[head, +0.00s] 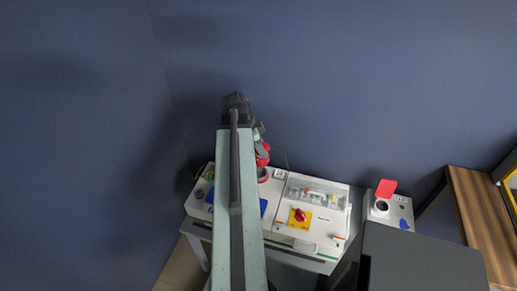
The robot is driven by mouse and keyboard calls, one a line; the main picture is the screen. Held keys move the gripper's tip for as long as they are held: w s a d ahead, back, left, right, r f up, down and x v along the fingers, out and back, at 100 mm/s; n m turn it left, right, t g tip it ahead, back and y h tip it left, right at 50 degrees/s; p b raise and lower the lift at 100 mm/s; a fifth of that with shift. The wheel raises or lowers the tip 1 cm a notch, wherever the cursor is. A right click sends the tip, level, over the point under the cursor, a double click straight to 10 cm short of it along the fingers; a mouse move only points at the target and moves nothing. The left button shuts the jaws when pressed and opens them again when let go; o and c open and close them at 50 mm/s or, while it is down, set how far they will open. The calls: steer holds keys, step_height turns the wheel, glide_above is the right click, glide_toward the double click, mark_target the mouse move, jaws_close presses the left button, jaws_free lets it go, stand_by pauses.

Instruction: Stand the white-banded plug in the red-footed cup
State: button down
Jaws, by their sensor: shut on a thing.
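My arm reaches away over the left box, and its end hides much of what is below. My gripper (259,139) shows only in part at the right side of the arm's end. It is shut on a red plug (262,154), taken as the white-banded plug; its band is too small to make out. Just below the plug, a red ring-like part (263,176) shows on the box beside my arm. It may be the foot of the red-footed cup, but the cup is mostly hidden. I cannot tell whether plug and cup touch.
A white box (322,228) has a clear cover and a red knob on a yellow plate (300,217). At right, a smaller box has a raised red lid (386,187) and a blue part (405,224). A dark block (425,260) stands in front. A blue wall is behind.

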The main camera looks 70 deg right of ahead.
mark_target(259, 159)
steer(key=shift+w+d+f, duration=0.25)
steer(key=shift+w+f, duration=0.1)
steer(key=shift+w, duration=0.2)
step_height(259, 159, down, 4)
steer(key=b, duration=0.4)
steer(key=shift+f, duration=0.1)
steer(key=shift+a+f+b, duration=0.1)
steer(key=shift+f+b, duration=0.05)
steer(key=shift+b, duration=0.15)
steer(key=shift+f+b, duration=0.85)
steer(key=shift+f+b, duration=0.7)
steer(key=c, duration=0.7)
jaws_free()
steer(key=shift+r, duration=0.1)
steer(key=shift+c, duration=0.2)
